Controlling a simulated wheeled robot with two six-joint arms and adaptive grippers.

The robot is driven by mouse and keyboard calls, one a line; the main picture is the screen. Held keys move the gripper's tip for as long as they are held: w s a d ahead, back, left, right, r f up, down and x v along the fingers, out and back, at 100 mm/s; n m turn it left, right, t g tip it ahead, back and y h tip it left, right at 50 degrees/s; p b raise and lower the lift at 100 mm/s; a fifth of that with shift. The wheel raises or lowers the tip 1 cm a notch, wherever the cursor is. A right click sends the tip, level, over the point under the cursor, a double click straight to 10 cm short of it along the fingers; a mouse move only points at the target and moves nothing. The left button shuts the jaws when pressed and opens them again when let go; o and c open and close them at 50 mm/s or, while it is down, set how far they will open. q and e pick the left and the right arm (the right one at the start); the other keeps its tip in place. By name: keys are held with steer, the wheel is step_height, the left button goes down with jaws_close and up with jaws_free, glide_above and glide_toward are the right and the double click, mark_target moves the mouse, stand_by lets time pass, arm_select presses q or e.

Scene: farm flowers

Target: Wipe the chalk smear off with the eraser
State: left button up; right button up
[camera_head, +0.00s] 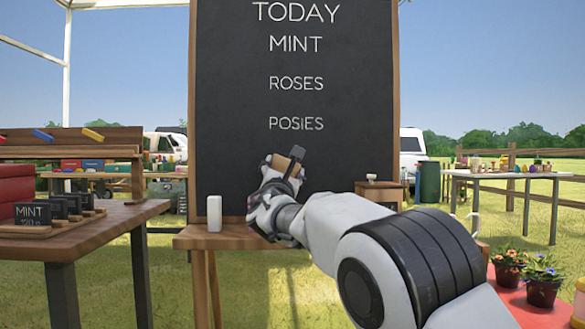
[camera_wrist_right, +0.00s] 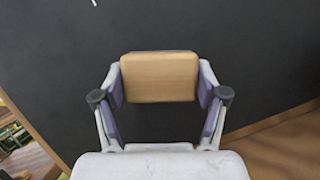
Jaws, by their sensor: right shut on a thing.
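The chalkboard (camera_head: 345,95) stands upright in front of me in a wooden frame, with TODAY, MINT, ROSES and POSIES in white. My right gripper (camera_head: 282,165) is in front of its lower middle, below POSIES. The gripper is shut on the eraser (camera_head: 283,162), a tan wooden block. The right wrist view shows the eraser (camera_wrist_right: 158,78) squarely between the two fingers, over the dark board. I cannot tell whether it touches the board. No chalk smear is clear in either view; my arm and the eraser hide part of the board. My left gripper is not in view.
A wooden table (camera_head: 110,222) with small chalk signs is at the left. Potted flowers (camera_head: 544,278) on a red surface are at the lower right.

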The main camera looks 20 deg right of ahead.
steer(key=a+p, duration=0.1)
steer(key=a, duration=0.1)
steer(key=w+a, duration=0.1)
steer(key=a, duration=0.1)
steer(key=shift+w+a+p, duration=0.15)
steer(key=shift+a+p, duration=0.2)
steer(key=shift+p, duration=0.05)
steer(key=s+b, duration=0.2)
steer(key=s+a+b, duration=0.1)
steer(key=s+b, duration=0.2)
steer(key=b, duration=0.1)
steer(key=shift+s+a, duration=0.25)
steer(key=shift+s, duration=0.15)
